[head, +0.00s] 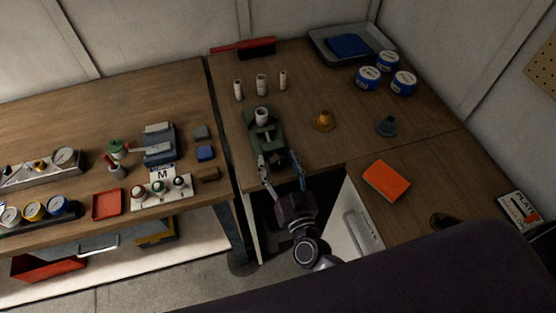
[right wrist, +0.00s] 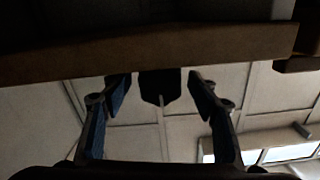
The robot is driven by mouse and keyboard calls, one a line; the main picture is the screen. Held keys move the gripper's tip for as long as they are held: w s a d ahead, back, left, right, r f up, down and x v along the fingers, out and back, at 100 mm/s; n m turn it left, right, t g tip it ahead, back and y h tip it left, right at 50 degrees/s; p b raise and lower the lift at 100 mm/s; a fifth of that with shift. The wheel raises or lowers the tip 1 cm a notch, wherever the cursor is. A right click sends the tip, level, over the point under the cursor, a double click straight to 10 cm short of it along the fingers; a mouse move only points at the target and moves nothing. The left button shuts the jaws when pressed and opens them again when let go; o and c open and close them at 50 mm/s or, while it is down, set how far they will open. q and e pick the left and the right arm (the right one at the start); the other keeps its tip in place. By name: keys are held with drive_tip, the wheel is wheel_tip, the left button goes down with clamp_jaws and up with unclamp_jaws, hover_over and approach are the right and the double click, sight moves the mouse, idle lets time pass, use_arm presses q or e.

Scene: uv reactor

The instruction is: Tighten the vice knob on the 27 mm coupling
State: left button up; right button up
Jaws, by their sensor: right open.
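A green vice (head: 266,137) stands at the front edge of the right-hand bench, with a pale upright coupling (head: 262,115) in its jaws. My right gripper (head: 279,163) is open at the vice's front end, with one finger on either side of it. In the right wrist view my gripper (right wrist: 160,85) shows its two blue-padded fingers spread apart. A dark shape (right wrist: 160,86) hangs between them under the bench edge; it may be the vice knob, but it is too dark to be sure. No contact with the fingers shows. My left gripper is out of view.
Several pale cylinders (head: 261,84) stand behind the vice. An amber funnel-like piece (head: 323,121) and a grey one (head: 386,126) stand to the right. An orange block (head: 386,180) lies on the lower right surface. The bench edge (right wrist: 150,52) lies close above my right gripper.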

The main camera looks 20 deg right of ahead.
drive_tip(key=c, duration=1.2)
drive_tip(key=shift+m, duration=1.4)
